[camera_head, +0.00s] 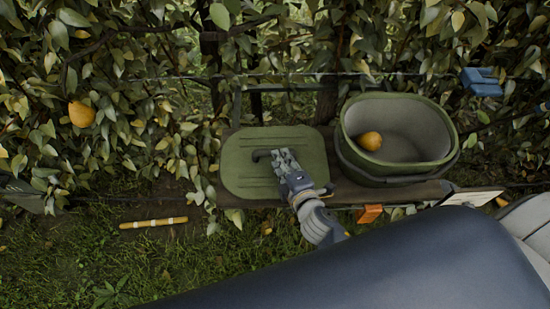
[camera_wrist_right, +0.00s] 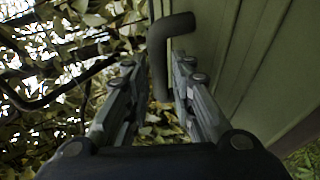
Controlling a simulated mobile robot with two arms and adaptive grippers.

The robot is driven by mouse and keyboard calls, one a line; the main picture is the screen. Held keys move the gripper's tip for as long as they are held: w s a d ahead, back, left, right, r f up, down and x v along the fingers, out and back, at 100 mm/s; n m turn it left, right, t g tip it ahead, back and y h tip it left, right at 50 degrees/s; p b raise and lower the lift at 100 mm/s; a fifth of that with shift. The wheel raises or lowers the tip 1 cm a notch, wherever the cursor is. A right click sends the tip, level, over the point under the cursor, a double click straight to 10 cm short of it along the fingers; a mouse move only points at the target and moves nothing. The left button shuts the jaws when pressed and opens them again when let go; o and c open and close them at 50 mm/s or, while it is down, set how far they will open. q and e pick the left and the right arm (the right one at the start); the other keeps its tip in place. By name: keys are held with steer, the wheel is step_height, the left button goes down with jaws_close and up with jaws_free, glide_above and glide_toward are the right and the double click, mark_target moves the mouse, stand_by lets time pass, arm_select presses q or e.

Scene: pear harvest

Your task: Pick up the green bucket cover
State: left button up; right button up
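The green bucket cover (camera_head: 247,181) lies flat on a brown bench in the head view, left of the green bucket. A dark bent handle (camera_head: 262,154) stands on its top. My right gripper (camera_head: 284,158) is over the cover, at the handle. In the right wrist view the handle (camera_wrist_right: 159,62) shows between the two fingers of my right gripper (camera_wrist_right: 158,72), with narrow gaps beside it, so they look open around it. The fingers hide part of the cover and handle in the head view. My left gripper is not in view.
The green bucket (camera_head: 402,172) stands on the bench (camera_head: 350,194) close right of the cover, with a yellow pear (camera_head: 370,141) inside. Leafy branches rise behind, with a pear (camera_head: 81,114) at left. A yellow stick (camera_head: 153,223) lies on the ground. An orange object (camera_head: 370,214) is at the bench's front.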

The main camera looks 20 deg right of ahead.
steer(key=shift+w, duration=0.25)
steer(key=x, duration=0.4)
steer(key=shift+a+p, duration=0.35)
steer(key=shift+a, duration=0.05)
steer(key=shift+w+f, duration=0.2)
steer(key=shift+w, duration=0.15)
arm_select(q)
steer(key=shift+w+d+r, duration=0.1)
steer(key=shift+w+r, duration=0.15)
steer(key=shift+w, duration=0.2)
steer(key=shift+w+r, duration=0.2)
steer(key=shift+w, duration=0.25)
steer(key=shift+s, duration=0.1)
arm_select(e)
steer(key=shift+s, duration=0.1)
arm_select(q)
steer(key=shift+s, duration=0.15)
arm_select(e)
steer(key=shift+r, duration=0.1)
jaws_close()
